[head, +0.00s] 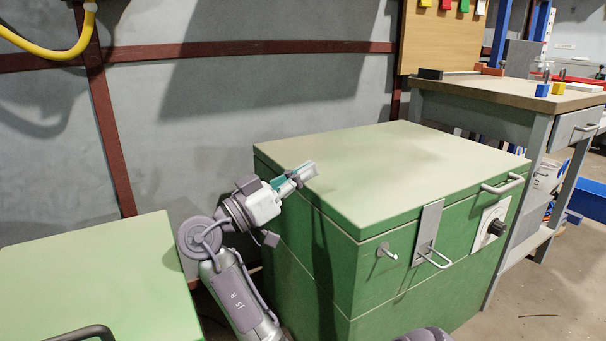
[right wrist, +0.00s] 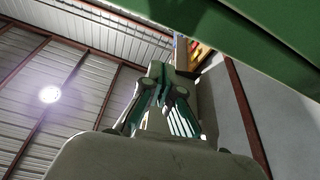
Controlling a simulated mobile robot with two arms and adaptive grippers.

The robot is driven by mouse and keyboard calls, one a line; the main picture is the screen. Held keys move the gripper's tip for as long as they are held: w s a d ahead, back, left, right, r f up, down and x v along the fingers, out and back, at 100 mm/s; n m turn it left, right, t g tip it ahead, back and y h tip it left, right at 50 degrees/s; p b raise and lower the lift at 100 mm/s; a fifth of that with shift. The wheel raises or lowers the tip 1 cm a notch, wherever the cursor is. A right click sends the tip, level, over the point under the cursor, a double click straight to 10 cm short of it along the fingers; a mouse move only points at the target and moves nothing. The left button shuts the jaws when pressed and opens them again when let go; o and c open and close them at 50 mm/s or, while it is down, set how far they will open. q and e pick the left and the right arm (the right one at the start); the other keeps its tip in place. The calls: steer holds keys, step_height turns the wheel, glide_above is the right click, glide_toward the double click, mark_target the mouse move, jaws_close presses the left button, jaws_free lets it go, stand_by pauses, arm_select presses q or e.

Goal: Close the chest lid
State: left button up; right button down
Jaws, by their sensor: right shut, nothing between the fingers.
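The green chest (head: 310,225) stands in the middle of the head view. Its pale green lid (head: 400,165) lies flat on top, with no visible gap at the front. A grey latch plate with a wire loop (head: 428,235) hangs on the front face. My right gripper (head: 308,171) is shut and empty at the lid's left edge; whether it touches cannot be told. In the right wrist view, the gripper (right wrist: 158,88) points up, with a green surface (right wrist: 255,30) at the upper right. My left gripper is not in view.
Another green box (head: 95,265) with a dark handle stands at the lower left. A workbench (head: 500,90) stands close behind the chest on the right. A grey wall with red-brown beams (head: 250,47) runs behind. A yellow hose (head: 50,50) hangs at the upper left.

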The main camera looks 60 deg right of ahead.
steer(key=shift+r, duration=0.15)
step_height(320, 180, up, 10)
stand_by(0.6)
